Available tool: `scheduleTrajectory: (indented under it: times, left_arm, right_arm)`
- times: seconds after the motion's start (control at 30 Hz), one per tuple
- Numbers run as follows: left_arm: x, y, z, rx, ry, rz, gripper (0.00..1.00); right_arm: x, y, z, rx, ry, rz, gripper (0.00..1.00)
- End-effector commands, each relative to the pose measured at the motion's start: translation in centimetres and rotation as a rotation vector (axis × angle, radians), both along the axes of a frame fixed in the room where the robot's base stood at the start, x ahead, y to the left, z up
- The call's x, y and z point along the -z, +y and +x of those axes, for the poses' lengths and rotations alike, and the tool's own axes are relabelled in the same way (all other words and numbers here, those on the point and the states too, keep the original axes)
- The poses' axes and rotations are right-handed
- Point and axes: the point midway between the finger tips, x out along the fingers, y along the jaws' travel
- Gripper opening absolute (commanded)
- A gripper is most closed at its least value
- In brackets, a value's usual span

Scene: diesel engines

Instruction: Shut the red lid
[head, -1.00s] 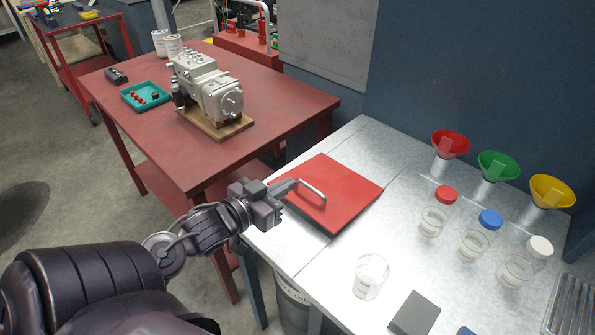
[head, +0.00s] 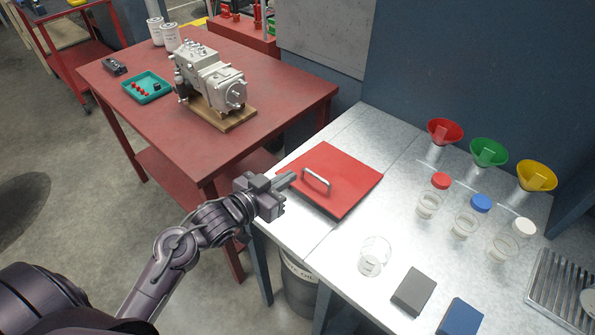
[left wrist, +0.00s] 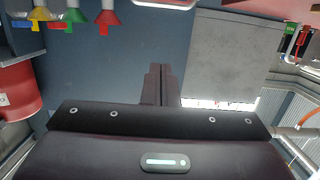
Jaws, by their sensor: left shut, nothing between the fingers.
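The red lid (head: 343,180) lies flat on the grey metal bench, with a silver bar handle (head: 317,178) on its top near its left side. My left gripper (head: 291,178) is shut and empty, with its fingertips just left of the handle, close to the lid's left edge; I cannot tell whether they touch the lid. My right gripper is not in view.
An open glass jar (head: 374,256), a grey block (head: 413,291) and a blue block (head: 460,318) stand on the bench's front part. A red table (head: 255,75) with a pump (head: 212,82) stands behind left.

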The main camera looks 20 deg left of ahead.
Motion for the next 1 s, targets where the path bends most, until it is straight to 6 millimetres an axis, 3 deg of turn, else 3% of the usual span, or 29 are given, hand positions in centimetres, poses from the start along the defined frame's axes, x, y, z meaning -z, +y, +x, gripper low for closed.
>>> scheduleTrajectory:
  times: [0.4, 0.5, 0.63, 1.0]
  left_arm:
    - [1.2, -3.0, 8.1, 0.001, -0.001, -0.001, 0.00]
    - [3.3, -2.9, 7.7, 0.000, 0.005, -0.001, 0.00]
    - [4.7, -2.9, 7.8, -0.001, 0.002, 0.000, 0.00]
    - [5.4, -2.9, 7.8, -0.001, 0.000, 0.000, 0.00]
  right_arm:
    - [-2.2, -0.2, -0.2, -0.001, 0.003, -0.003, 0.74]
    - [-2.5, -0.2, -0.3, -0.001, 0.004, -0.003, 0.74]
    - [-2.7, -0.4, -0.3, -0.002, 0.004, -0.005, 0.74]
    - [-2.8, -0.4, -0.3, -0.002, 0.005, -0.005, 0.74]
